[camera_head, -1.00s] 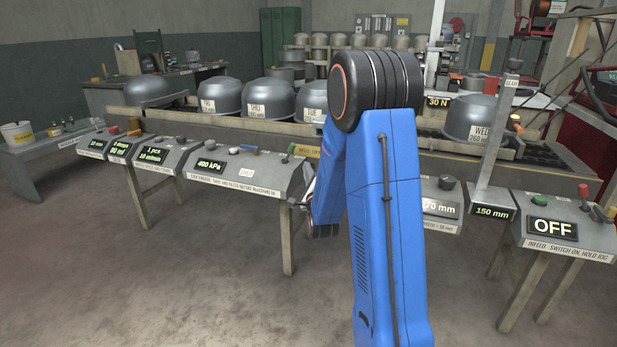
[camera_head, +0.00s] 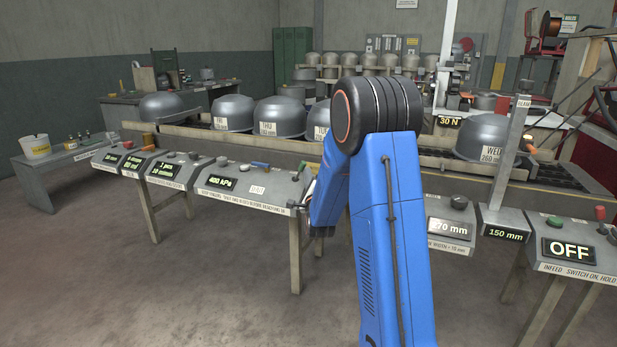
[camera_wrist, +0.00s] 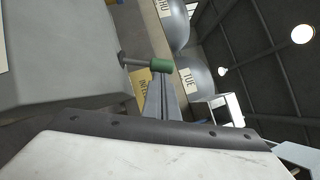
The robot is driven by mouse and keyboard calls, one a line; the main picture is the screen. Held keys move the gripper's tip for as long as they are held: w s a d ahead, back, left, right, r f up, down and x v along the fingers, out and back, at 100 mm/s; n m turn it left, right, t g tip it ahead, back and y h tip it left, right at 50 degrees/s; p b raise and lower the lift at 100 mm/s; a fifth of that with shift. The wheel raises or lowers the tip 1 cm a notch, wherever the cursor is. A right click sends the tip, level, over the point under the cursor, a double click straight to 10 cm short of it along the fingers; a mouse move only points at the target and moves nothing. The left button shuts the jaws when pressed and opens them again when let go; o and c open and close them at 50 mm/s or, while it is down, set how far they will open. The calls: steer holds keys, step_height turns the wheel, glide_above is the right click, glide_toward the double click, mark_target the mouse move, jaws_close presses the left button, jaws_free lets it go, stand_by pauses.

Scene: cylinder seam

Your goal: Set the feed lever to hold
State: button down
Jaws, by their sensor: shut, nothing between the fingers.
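A lever with a green grip (camera_head: 300,169) stands at the right end of the grey 400 kPa console (camera_head: 235,182), left of my blue arm. In the wrist view the green grip (camera_wrist: 161,67) sits on a thin grey rod coming from a grey housing (camera_wrist: 60,60). I cannot read a label that names it as the feed lever. My gripper (camera_wrist: 161,85) is shut and empty, its fingertips close to the green grip. I cannot tell whether they touch. In the head view the gripper is mostly hidden by my arm.
A red-handled lever (camera_head: 600,214) and a green button (camera_head: 552,226) are on the infeed console reading OFF (camera_head: 569,250) at right. Grey domed cylinders (camera_head: 280,117) line the bench behind. Another knob console (camera_head: 452,228) stands right of my arm. The floor at front left is clear.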

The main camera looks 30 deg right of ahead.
steer(key=shift+r, duration=0.1)
steer(key=shift+w+a+r+n+g+y, duration=0.25)
steer(key=shift+w+r+n+g+y, duration=0.2)
steer(key=shift+n, duration=0.4)
steer(key=shift+w+a+r+n+g+y, duration=0.3)
steer(key=shift+r+n, duration=0.2)
steer(key=shift+n, duration=0.35)
steer(key=n+g, duration=0.1)
steer(key=w+a+r+n+g, duration=0.1)
steer(key=n, duration=0.1)
steer(key=shift+w+a+y, duration=0.15)
steer(key=shift+w+y, duration=0.1)
steer(key=shift+w+a, duration=0.15)
steer(key=shift+w, duration=0.05)
steer(key=shift+w+a+r, duration=0.15)
steer(key=shift+w+a, duration=0.3)
steer(key=shift+w, duration=0.2)
steer(key=shift+w+a, duration=0.1)
steer(key=shift+a, duration=0.05)
steer(key=shift+r, duration=0.1)
